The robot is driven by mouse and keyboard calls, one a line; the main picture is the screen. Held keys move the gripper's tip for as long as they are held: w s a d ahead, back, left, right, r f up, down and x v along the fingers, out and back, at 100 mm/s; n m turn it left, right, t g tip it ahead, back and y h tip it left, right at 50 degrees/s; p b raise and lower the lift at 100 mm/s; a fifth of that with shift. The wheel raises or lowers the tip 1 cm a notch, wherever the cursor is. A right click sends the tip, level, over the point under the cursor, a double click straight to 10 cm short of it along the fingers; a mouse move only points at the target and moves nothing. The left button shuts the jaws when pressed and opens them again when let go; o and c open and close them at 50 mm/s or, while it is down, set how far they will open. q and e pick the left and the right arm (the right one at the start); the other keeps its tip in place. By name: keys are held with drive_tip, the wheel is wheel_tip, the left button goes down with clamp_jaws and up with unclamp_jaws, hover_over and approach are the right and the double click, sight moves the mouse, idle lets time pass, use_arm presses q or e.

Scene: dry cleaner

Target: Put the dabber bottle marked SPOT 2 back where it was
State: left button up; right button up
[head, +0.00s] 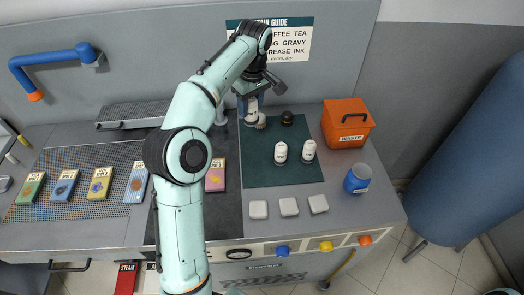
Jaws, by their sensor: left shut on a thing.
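My left gripper (254,94) reaches to the back left part of the dark green mat (262,177). It is shut on a small white bottle (251,115), upright at the mat's back left corner. I cannot read its label or tell whether its base touches the surface. Two similar white bottles with dark marks, a left one (280,153) and a right one (308,151), stand upright in the middle of the mat. Another pale bottle (220,116) stands left of the mat, partly behind my arm. No SPOT number is legible. My right gripper is not in view.
A beige-topped object (260,122) stands right beside the held bottle, and a dark jar (287,118) farther right. An orange waste bin (347,123) and blue jar (357,179) stand right of the mat. White pads (289,207) lie in front. The mat's front is clear.

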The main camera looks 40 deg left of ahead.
use_arm(q)
drive_tip(key=f+b, duration=0.1)
drive_tip(key=f, duration=0.5)
drive_tip(key=f+b, duration=0.1)
drive_tip(key=f, duration=0.6)
drive_tip(key=f+b, duration=0.1)
drive_tip(key=f, duration=0.5)
drive_tip(key=shift+s+f, duration=0.35)
drive_tip(key=shift+f, duration=0.05)
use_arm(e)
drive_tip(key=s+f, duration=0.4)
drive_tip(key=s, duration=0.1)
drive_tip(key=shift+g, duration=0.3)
use_arm(q)
drive_tip(key=shift+w, duration=0.1)
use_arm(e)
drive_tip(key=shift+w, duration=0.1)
use_arm(q)
drive_tip(key=shift+f, duration=0.1)
drive_tip(key=o, duration=1)
drive_tip(key=shift+o, duration=0.2)
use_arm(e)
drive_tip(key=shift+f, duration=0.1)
